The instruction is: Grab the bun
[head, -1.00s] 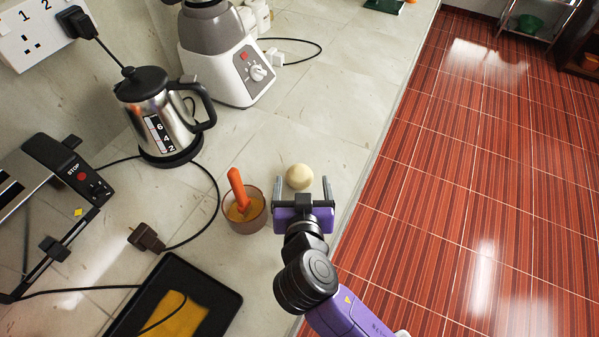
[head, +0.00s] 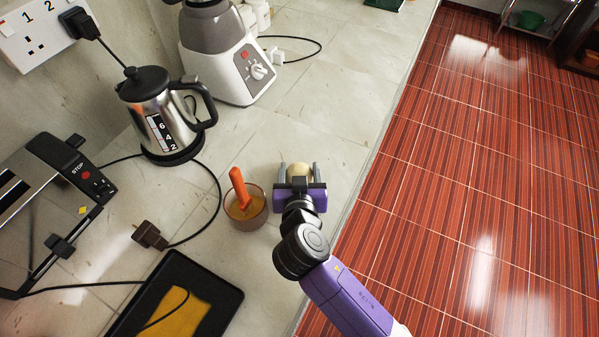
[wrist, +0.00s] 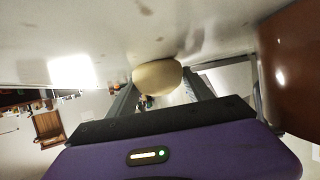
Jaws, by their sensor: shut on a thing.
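The bun (head: 299,171) is a small, round, pale cream ball on the stone counter. My gripper (head: 299,172) has its two grey fingers on either side of it and is shut on it. In the head view the gripper's dark palm and purple body hide the bun's near side. In the wrist view the bun (wrist: 158,76) sits between the fingers, against or close to the counter surface; I cannot tell whether it is lifted.
A bowl (head: 246,212) with an orange-handled tool stands just left of my gripper. A kettle (head: 165,125), a blender (head: 225,60), a toaster (head: 50,215) and a black tray (head: 225,300) stand further left. The counter edge is close on the right, with red floor beyond.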

